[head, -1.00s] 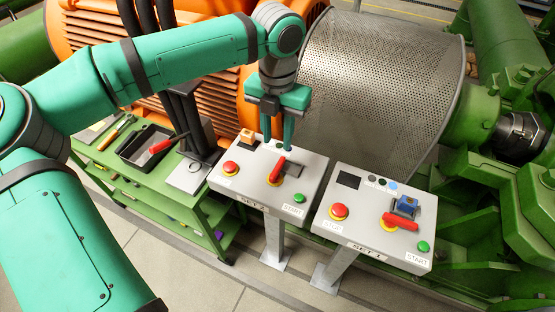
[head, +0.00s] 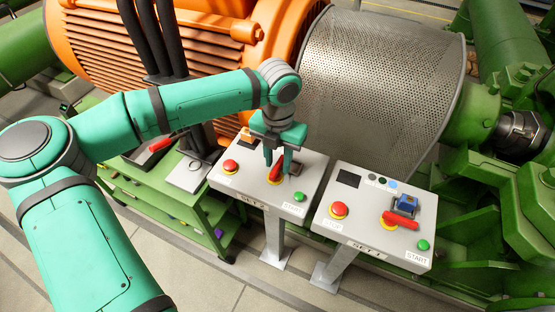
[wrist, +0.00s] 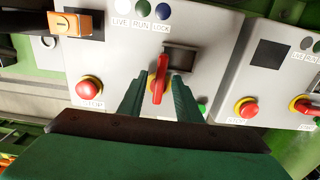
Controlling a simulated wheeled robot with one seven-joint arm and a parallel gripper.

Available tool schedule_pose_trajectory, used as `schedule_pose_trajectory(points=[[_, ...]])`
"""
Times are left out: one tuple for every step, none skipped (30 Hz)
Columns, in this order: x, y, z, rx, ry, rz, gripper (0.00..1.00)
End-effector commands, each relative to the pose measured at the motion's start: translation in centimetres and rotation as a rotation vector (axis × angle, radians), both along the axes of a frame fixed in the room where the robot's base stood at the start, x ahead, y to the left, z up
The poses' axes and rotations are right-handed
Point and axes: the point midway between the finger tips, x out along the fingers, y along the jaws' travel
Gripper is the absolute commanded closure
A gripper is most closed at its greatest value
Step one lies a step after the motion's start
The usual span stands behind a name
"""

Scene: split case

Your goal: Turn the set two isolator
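The set two isolator is a red handle (head: 275,173) on a yellow base, on the left grey panel (head: 313,169). In the wrist view the handle (wrist: 160,78) points roughly up the picture, below a dark window. My gripper (head: 278,165) is over this panel with its fingers down. In the wrist view its two green fingers (wrist: 160,88) stand apart on either side of the handle, with small gaps showing. Whether either finger touches the handle cannot be told. The panel's label is partly hard to read.
The left panel also has a red stop button (head: 231,167), a green start button (head: 299,197) and an orange block (head: 246,137). The right panel (head: 345,201), marked SET 1, has its own red handle (head: 399,218) with a blue block (head: 406,204). A perforated guard (head: 380,85) stands behind.

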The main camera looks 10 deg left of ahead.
Motion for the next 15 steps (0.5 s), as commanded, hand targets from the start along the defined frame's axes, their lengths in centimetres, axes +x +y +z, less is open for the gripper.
schedule_pose_trajectory(points=[[0.0,-0.01,0.01,0.0,0.0,0.0,0.69],[0.0,-0.01,0.01,0.0,0.0,0.0,0.69],[0.0,-0.01,0.01,0.0,0.0,0.0,0.69],[0.0,-0.01,0.02,0.0,0.0,0.0,0.76],[0.0,-0.01,0.02,0.0,0.0,0.0,0.83],[0.01,-0.01,0.02,0.0,0.0,0.0,0.93],[0.01,-0.01,0.02,0.0,0.0,0.0,1.0],[0.01,-0.02,0.03,0.0,0.0,0.0,1.0],[0.02,-0.02,0.03,0.0,0.0,0.0,1.0],[0.01,-0.01,0.03,0.0,0.0,0.0,1.0],[0.0,0.07,0.03,0.0,0.0,0.0,1.0],[0.0,0.09,0.04,0.0,0.0,0.0,1.0],[0.0,0.09,0.04,0.0,0.0,-0.001,1.0],[-0.01,0.08,0.05,0.0,0.0,-0.003,1.0],[-0.02,0.07,0.05,0.0,0.0,-0.008,1.0]])
